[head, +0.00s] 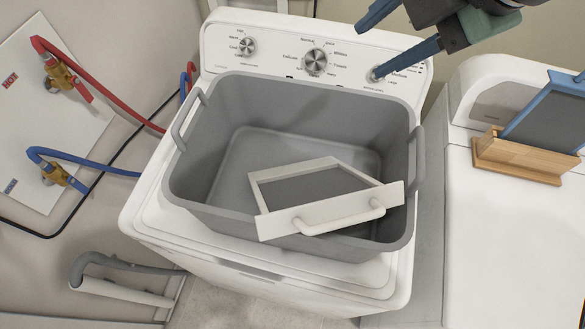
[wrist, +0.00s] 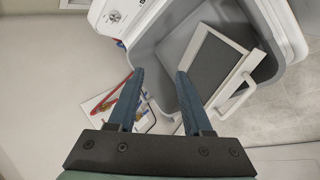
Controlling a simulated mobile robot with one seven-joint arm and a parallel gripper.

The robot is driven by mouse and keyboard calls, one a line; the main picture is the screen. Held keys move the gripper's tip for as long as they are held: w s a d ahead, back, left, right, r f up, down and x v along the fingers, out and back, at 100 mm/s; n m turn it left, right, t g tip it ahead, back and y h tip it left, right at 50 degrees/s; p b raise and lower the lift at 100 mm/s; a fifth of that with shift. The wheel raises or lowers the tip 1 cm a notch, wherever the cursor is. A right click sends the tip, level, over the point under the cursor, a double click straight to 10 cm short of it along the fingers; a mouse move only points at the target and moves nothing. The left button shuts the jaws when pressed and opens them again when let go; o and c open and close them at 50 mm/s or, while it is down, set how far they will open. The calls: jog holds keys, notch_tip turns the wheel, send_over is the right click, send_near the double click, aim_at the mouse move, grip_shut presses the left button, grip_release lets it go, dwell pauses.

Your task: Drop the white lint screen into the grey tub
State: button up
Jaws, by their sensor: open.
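The white lint screen (head: 331,212), a white frame with dark grey mesh and a handled front plate, is in the grey tub (head: 293,88). It lies at an angle toward the near right, and its front plate overlaps the near rim in the picture; I cannot tell whether it touches that rim. The screen (wrist: 238,82) and tub (wrist: 155,43) also show in the wrist view. My gripper (head: 364,53) is open and empty, above the washer's control panel near the tub's far right corner. Its two blue fingers (wrist: 160,72) show apart in the wrist view.
The tub stands on a white washer (head: 150,225) with a dial panel behind. To the right, a white dryer (head: 515,240) carries a wooden stand (head: 520,158) holding a blue-framed screen (head: 550,115). Red (head: 100,87) and blue (head: 90,165) hoses run at left.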

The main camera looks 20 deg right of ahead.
jog(key=p+v, duration=0.8)
jog(key=v, duration=0.5)
jog(key=w+a+r+m+t+y+b, duration=0.1)
jog(key=w+a+r+m+t+y, duration=0.15)
jog(key=w+a+r+t, duration=0.35)
jog(key=w+a+r+m+t+y+b, duration=0.1)
jog(key=w+a+r+m+t+b, duration=0.15)
jog(key=w+a, duration=0.5)
jog(key=s+a+r+m+t+h+b, duration=0.3)
jog(key=s+a+r+m+t, duration=0.3)
jog(key=m+t, duration=0.6)
notch_tip(320, 180, up, 3)
jog(key=a+m+h, duration=0.1)
jog(key=m, duration=0.2)
jog(key=shift+s+h, duration=0.2)
jog(key=shift+h, duration=0.15)
